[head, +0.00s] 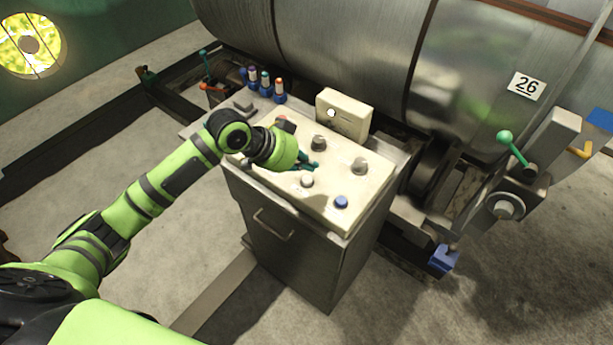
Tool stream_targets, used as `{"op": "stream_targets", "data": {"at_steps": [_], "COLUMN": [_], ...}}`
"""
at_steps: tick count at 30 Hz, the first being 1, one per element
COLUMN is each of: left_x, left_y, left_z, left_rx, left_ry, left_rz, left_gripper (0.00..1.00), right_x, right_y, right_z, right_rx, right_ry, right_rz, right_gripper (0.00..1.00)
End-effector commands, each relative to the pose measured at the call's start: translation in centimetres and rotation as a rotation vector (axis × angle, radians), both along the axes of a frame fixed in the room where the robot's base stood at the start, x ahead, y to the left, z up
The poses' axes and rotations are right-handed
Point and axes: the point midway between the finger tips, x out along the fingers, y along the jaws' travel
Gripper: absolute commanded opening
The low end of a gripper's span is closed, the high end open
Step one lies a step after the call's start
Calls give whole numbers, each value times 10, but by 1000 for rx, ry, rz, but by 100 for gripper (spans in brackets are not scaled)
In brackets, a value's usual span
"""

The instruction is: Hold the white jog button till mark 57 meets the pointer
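A white button (306,181) stands on the cream sloped top of the control desk (343,205). My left gripper (311,164) reaches in from the left, its teal fingers just behind the white button. The fingers look apart from the button, but they are too small to tell whether they are open or shut. A plate marked 26 (528,85) sits on the large grey drum (345,50) at the upper right. No mark 57 is visible, and I cannot pick out the pointer with certainty. My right gripper is out of view.
The desk also carries a blue button (341,202), dark knobs (318,143) and a cream box (344,113). Small coloured bottle-like items (266,84) stand behind it. A green-knobbed lever (506,138) stands at the right. The floor before the desk is clear.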

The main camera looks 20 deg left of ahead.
Motion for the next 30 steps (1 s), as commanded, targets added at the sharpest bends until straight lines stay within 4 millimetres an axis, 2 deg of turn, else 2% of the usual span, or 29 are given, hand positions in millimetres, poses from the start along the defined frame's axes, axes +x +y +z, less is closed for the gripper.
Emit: {"op": "stream_targets", "data": {"at_steps": [1, 4, 11, 22, 30], "left_x": [11, 22, 28, 28, 28], "left_y": [8, 15, 20, 20, 20], "left_z": [10, 23, 30, 26, 0], "left_rx": [-3, -17, -27, -27, -27], "left_ry": [-14, -29, -35, -35, -36], "left_rz": [4, 8, 11, 11, 12], "left_gripper": [0, 0, 0, 0, 0], "right_x": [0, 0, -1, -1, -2], "right_y": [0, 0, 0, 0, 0], "right_z": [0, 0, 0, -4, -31], "right_rx": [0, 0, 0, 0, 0], "right_ry": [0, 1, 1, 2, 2], "right_rz": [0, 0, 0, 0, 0], "right_gripper": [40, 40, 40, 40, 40]}}
